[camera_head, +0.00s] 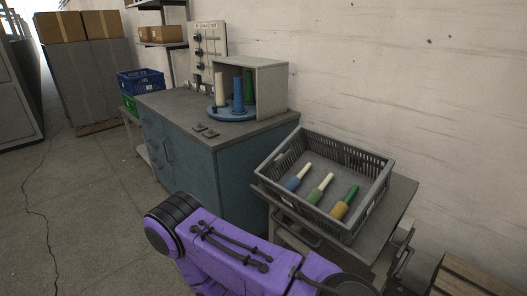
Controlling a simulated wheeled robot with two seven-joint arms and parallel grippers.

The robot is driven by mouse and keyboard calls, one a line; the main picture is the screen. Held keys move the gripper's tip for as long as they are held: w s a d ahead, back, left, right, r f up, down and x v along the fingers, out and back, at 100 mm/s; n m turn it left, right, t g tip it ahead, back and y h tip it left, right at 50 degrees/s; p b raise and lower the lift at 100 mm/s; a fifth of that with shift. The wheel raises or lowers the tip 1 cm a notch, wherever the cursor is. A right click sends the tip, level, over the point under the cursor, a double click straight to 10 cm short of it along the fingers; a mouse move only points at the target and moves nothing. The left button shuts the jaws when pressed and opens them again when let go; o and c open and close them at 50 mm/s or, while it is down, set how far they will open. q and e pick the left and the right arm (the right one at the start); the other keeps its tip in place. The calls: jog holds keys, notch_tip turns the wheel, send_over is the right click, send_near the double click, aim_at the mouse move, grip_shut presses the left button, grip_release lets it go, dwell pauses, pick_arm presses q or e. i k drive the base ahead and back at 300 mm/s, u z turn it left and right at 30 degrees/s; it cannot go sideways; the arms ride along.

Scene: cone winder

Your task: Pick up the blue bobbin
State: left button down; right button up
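A bobbin with a blue lower part (292,184) and a cream tip lies tilted in the grey crate (372,196), at the left of a short row. Beside it lie a green bobbin (315,196) with a cream tip and a yellow bobbin (339,210) with a green tip. A tall blue cone (238,96) stands upright on the round blue base (216,112) of the winder, between a cream cone (219,90) and a green cone (248,84). Neither gripper shows; a purple arm link of mine crosses the bottom.
The crate rests tilted on a grey cart (401,205). The winder's open-fronted housing (270,88) stands on a blue cabinet (236,166) against the wall. A wooden pallet (470,280) lies at the bottom right.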

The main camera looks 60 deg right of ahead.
aim_at(294, 183)
jog(key=z, duration=0.25)
jog(key=i, duration=1.7)
jog(key=z, duration=1.4)
jog(key=i, duration=0.95)
jog(key=z, duration=1.05)
